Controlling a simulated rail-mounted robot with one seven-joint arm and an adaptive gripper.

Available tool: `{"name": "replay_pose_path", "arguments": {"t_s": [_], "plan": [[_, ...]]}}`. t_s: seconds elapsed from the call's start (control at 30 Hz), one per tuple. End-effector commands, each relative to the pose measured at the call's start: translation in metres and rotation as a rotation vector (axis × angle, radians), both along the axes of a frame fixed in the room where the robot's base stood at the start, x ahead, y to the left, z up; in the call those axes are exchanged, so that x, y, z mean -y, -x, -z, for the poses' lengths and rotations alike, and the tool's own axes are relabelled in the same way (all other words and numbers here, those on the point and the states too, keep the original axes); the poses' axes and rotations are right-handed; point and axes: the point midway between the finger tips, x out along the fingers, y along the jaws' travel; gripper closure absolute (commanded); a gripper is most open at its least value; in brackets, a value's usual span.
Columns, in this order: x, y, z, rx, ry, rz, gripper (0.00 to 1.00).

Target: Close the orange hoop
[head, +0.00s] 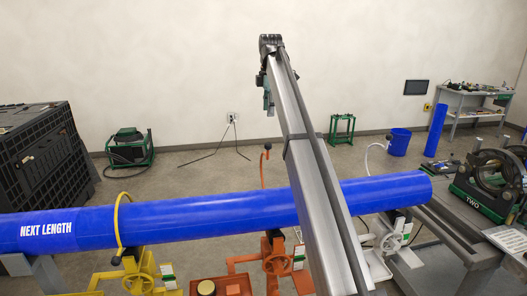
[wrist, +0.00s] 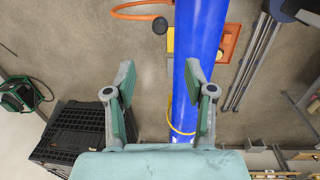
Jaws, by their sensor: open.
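The orange hoop (head: 263,168) stands open behind the blue pipe (head: 215,213), rising to a dark-tipped knob at its top. Its orange clamp stand (head: 275,250) is in front of the pipe. In the wrist view the orange hoop (wrist: 135,14) curves out to the left of the pipe (wrist: 196,35) near the top edge, and its black knob (wrist: 160,25) is visible. My gripper (wrist: 159,72) is open and empty, above and short of the knob. In the head view my arm hides part of the pipe and the gripper is mostly hidden.
A yellow hoop (head: 118,210) arches over the pipe at left. A white hoop (head: 369,158) stands open at right, near the fusion machine (head: 490,180). A black crate (head: 40,155) stands at far left. The floor behind the pipe is mostly clear.

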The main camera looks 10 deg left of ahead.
Motion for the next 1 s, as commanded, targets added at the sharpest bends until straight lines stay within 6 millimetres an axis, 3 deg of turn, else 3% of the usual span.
{"name": "replay_pose_path", "arguments": {"t_s": [1.0], "plan": [[-0.003,-0.01,0.155,-0.001,0.0,0.003,0.46]]}}
